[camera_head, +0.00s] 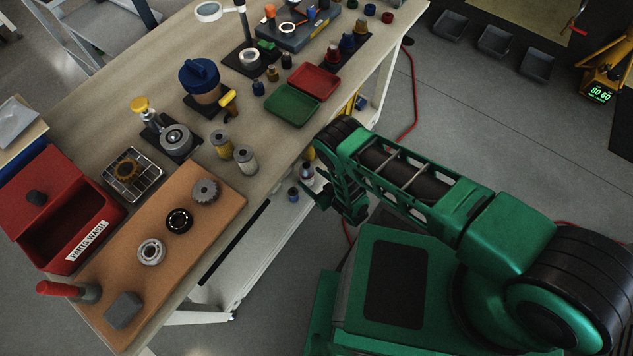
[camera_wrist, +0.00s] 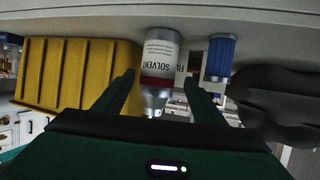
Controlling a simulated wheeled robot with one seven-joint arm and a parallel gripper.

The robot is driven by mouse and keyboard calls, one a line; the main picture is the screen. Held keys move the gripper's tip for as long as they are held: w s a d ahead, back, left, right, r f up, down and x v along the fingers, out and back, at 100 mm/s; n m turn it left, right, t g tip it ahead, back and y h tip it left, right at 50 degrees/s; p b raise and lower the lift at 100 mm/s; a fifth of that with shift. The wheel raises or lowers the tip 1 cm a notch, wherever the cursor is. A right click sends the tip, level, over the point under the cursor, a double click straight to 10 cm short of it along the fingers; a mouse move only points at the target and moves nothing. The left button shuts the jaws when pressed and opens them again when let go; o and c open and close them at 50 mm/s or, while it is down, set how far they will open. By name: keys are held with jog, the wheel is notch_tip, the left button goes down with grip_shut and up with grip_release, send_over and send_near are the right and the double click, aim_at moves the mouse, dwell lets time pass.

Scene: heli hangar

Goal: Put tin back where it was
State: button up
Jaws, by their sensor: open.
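A tin labelled SOLVENT (camera_wrist: 160,65), pale with a dark red band and a metal cone top, shows upside down in the wrist view. My gripper (camera_wrist: 158,88) is open, with one dark green finger on each side of the tin; I cannot tell whether either touches it. In the head view my gripper (camera_head: 340,205) is low beside the bench's front edge, by the lower shelf. A small pale and red object (camera_head: 307,171) there seems to be the same tin, partly hidden by my arm.
A blue cylinder (camera_wrist: 221,57) stands beside the solvent tin, and a yellow bin (camera_wrist: 75,75) is on the other side. The bench top (camera_head: 230,200) holds a red parts-wash box (camera_head: 100,215), an orange-brown mat (camera_head: 215,225) and green and red trays (camera_head: 292,106).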

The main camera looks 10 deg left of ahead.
jog(key=shift+v, duration=1.4)
jog(key=shift+s, duration=0.1)
